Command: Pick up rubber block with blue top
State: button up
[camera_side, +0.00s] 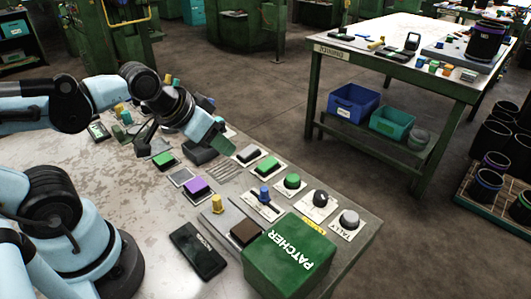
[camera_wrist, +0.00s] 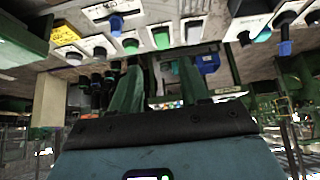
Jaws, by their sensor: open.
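A small block with a blue top (camera_side: 265,194) stands on a white plate on the near bench in the side view; I cannot tell if it is rubber. In the wrist view, a blue-topped piece (camera_wrist: 116,22) is at upper left and another blue piece (camera_wrist: 285,47) at upper right; I cannot tell which matches it. My gripper (camera_side: 212,138) is above the bench, up and left of the block in the side view, apart from it. In the wrist view my gripper (camera_wrist: 160,85) shows two green fingers apart, with nothing held between them.
A purple-topped block (camera_side: 197,187), a yellow peg (camera_side: 217,204) and a green knob (camera_side: 292,181) are near the blue-topped block. A black device (camera_side: 198,250) lies nearer.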

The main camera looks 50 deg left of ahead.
jog(key=shift+o, duration=0.2)
jog(key=o, duration=0.6)
jog(key=shift+o, duration=0.2)
jog(key=g, duration=0.7)
send_over(246, 230)
jog(key=f, duration=0.7)
jog(key=shift+w+a+f, duration=0.1)
jog(key=shift+a, duration=0.1)
jog(key=shift+d+f, duration=0.2)
jog(key=shift+f, duration=2.5)
